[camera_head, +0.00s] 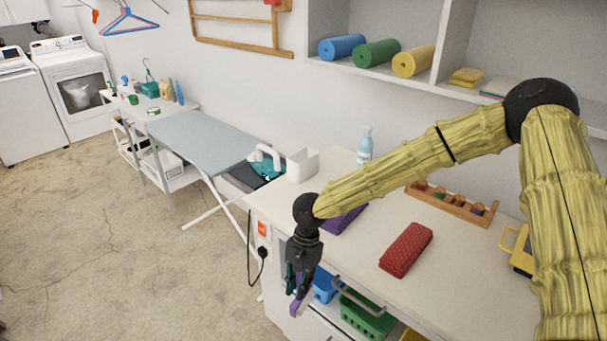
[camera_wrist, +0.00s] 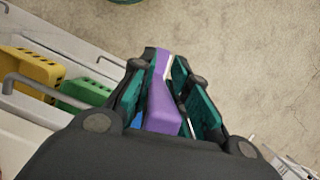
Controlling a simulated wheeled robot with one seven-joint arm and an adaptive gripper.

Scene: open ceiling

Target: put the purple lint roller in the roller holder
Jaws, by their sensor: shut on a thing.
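My gripper (camera_head: 299,281) hangs in front of the white counter's left front edge, pointing down, at the height of the open shelf. It is shut on a slim purple object, which looks like the purple lint roller (camera_head: 295,307). In the wrist view the purple lint roller (camera_wrist: 163,112) lies between the teal finger pads, with a pale strip along its far part. My fingers hide part of it. A white open-topped box (camera_head: 302,164) stands at the counter's left back; I cannot tell whether it is the roller holder.
The counter (camera_head: 356,272) bears a red bundle (camera_head: 405,249), a purple bundle (camera_head: 343,219), a spray bottle (camera_head: 365,145) and a wooden rack (camera_head: 450,204). Blue and green baskets (camera_head: 367,318) sit below, near metal handles. An ironing board (camera_head: 213,143) stands left. The floor is open.

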